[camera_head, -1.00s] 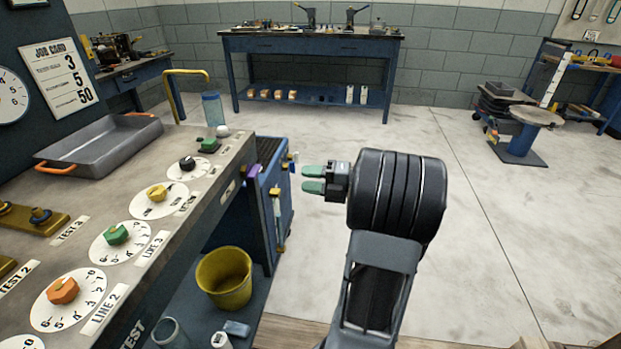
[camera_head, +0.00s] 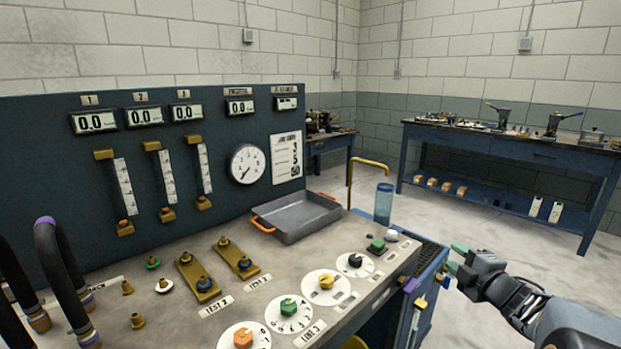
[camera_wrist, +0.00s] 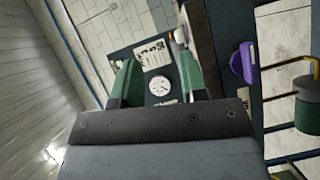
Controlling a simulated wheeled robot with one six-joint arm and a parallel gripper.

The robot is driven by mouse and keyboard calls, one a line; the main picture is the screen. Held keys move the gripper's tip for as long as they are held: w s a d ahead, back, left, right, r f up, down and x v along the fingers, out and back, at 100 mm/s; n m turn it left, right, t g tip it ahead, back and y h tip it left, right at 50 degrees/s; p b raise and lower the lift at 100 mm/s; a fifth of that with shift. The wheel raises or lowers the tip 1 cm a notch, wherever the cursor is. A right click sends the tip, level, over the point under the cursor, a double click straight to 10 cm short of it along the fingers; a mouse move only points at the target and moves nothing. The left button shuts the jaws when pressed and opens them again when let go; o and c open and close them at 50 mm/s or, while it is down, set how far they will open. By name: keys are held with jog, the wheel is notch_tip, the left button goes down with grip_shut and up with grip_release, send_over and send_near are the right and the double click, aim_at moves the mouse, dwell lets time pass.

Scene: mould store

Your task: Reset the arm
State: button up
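My gripper (camera_head: 455,258) is at the right in the head view, beyond the right end of the test bench (camera_head: 330,325). Its two green-tipped fingers point left toward the bench end. In the wrist view my gripper (camera_wrist: 157,85) shows its green fingers spread apart with nothing between them. The bench's panel, with the round gauge (camera_wrist: 160,86) and the job card (camera_wrist: 153,55), shows in the gap behind them. My gripper holds nothing.
A purple item (camera_wrist: 243,62) hangs near the bench end. Open floor (camera_head: 480,222) lies behind my gripper.

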jog(key=s+a+r+m+g+h+p, duration=0.2)
jog(key=a+r+m+g+h+p, duration=0.2)
jog(key=r+m+h+p, duration=0.45)
jog(key=s+a+r+m+g+y+p, duration=0.2)
jog(key=s+a+m+g+p, duration=0.2)
jog(key=s+a, duration=0.3)
jog(key=s+a+r+m+g+y+p, duration=0.2)
jog(key=s+a+m+g+p, duration=0.3)
jog(key=s, duration=0.5)
jog(key=shift+a+m+y+p, duration=0.45)
jog(key=shift+a+y+p, duration=0.3)
jog(key=shift+a+p, duration=0.5)
jog(key=shift+d, duration=0.2)
